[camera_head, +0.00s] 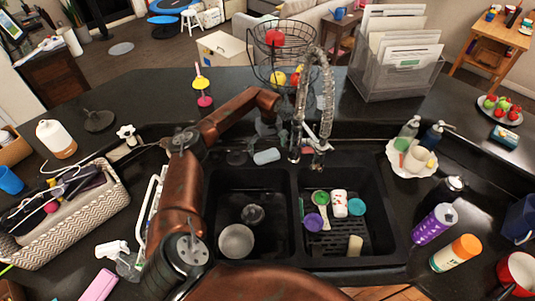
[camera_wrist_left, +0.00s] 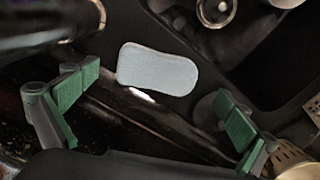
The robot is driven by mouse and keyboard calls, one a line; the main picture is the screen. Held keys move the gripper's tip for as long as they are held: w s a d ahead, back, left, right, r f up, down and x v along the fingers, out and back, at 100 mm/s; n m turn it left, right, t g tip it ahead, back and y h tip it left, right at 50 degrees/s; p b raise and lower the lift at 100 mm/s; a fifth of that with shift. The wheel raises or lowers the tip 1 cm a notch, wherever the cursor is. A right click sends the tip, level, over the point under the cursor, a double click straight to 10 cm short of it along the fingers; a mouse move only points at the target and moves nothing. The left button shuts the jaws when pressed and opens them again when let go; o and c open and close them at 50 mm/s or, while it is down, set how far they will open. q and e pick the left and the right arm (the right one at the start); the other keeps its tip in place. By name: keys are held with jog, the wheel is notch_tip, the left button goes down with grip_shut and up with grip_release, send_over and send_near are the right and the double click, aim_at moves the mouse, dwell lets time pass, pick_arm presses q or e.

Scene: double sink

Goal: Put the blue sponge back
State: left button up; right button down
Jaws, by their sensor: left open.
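The blue sponge (camera_head: 266,156) is a pale blue-grey rounded block lying on the dark rim at the back of the double sink (camera_head: 290,205), near the faucet base. It shows in the left wrist view (camera_wrist_left: 158,70) in the upper middle, lying flat, ahead of the spread fingers. My left gripper (camera_head: 269,135) is just behind the sponge in the head view, partly hidden by my arm. In the left wrist view the left gripper (camera_wrist_left: 155,105) has its green-padded fingers wide apart with nothing between them. My right gripper is not in view.
The clear coiled faucet (camera_head: 325,90) stands right of the sponge. A wire fruit basket (camera_head: 283,50) stands behind. The left basin holds a bowl (camera_head: 236,241); the right holds a purple cup (camera_head: 312,222) and utensils. A letter holder (camera_head: 395,65) stands at back right.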

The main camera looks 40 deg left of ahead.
aim_at(267, 156)
pick_arm(q)
notch_tip(267, 156, up, 9)
jog(key=shift+w+f+b, duration=0.15)
jog(key=shift+f+b, duration=0.05)
jog(key=shift+b, duration=0.25)
notch_tip(267, 156, down, 12)
jog(key=shift+f+p, duration=0.1)
jog(key=shift+p, duration=0.65)
notch_tip(267, 156, up, 2)
jog(key=shift+r, duration=0.1)
jog(key=shift+s+r, duration=0.2)
jog(key=shift+r, duration=0.4)
jog(key=shift+f, duration=0.1)
